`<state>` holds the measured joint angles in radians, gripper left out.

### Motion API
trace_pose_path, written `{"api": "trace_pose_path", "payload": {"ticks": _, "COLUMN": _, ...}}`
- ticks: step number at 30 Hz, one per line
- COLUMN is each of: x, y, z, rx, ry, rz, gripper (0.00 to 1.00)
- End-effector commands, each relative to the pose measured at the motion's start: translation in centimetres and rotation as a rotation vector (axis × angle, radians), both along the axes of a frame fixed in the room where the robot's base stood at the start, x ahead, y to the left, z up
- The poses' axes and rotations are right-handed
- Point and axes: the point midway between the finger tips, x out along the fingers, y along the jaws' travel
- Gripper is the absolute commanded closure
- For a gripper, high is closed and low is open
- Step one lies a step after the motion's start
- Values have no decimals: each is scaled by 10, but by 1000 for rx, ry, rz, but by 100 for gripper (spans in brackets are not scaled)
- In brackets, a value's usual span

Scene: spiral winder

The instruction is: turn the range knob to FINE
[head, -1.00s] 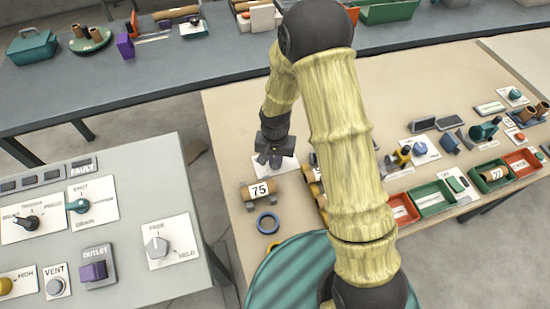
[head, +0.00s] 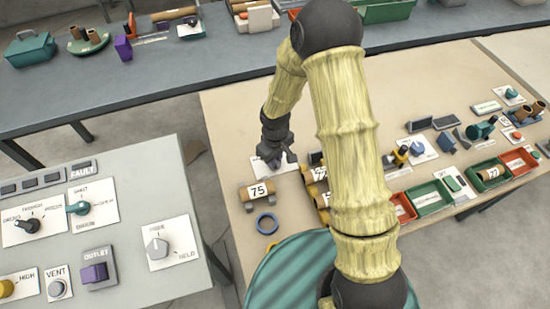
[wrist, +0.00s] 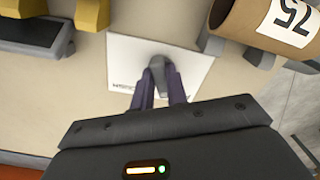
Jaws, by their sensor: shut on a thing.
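A grey knob (wrist: 161,74) stands on a white label plate (wrist: 122,55) in the wrist view. My gripper (wrist: 160,85) is shut on this knob, with one dark finger on each side. The small print at the plate's left is too small to read surely, and the fingers and gripper body hide its near part. In the head view my gripper (head: 274,158) is down at the white plate (head: 284,166) near the left edge of the beige table; the knob is hidden there. I cannot read RANGE or FINE.
A cardboard roll marked 75 (head: 259,191) lies on a stand close to the gripper, also at upper right in the wrist view (wrist: 265,20). A blue ring (head: 267,223) lies nearer. A dark display (wrist: 32,34) and yellow parts (wrist: 92,14) are close at left.

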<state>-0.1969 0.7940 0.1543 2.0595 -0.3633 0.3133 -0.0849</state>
Motion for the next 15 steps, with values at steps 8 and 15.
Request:
{"api": "trace_pose_path", "payload": {"ticks": 8, "x": 1, "y": -2, "z": 1, "rx": 0, "ry": 0, "rz": 214, "gripper": 100}}
{"api": "trace_pose_path", "payload": {"ticks": 15, "x": 2, "y": -2, "z": 1, "rx": -1, "ry": -1, "rz": 315, "gripper": 100}}
